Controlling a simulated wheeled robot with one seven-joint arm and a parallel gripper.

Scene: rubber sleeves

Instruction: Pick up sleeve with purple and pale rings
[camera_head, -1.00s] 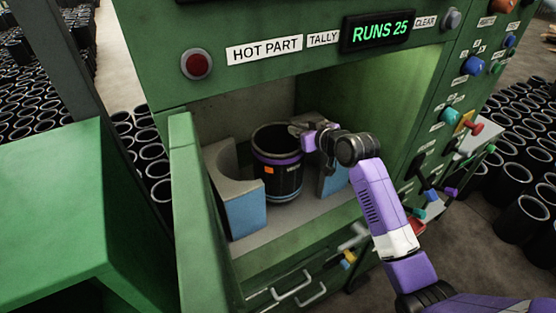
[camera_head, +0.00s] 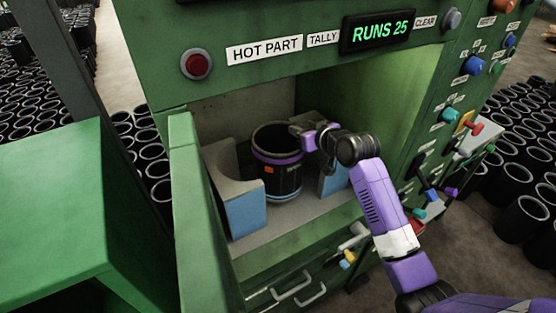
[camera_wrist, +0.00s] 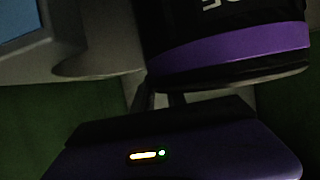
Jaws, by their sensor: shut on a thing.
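The black sleeve (camera_head: 277,178) with a purple ring near its top and a pale ring near its base stands upright in the green machine's open bay, between two grey and blue curved blocks. It carries an orange patch and small lettering. My gripper (camera_head: 303,133) is at the right of its upper rim, shut on its wall. In the wrist view the sleeve (camera_wrist: 232,45) fills the top right, with its purple band near, and the gripper's fingers (camera_wrist: 160,100) reach up to its edge. The exact finger contact is dark.
The left curved block (camera_head: 240,200) and right curved block (camera_head: 333,181) stand close on either side of the sleeve. A green door panel (camera_head: 200,230) is at the bay's left. The display (camera_head: 381,31) reads RUNS 25. Many black sleeves (camera_head: 525,215) stand outside on the floor.

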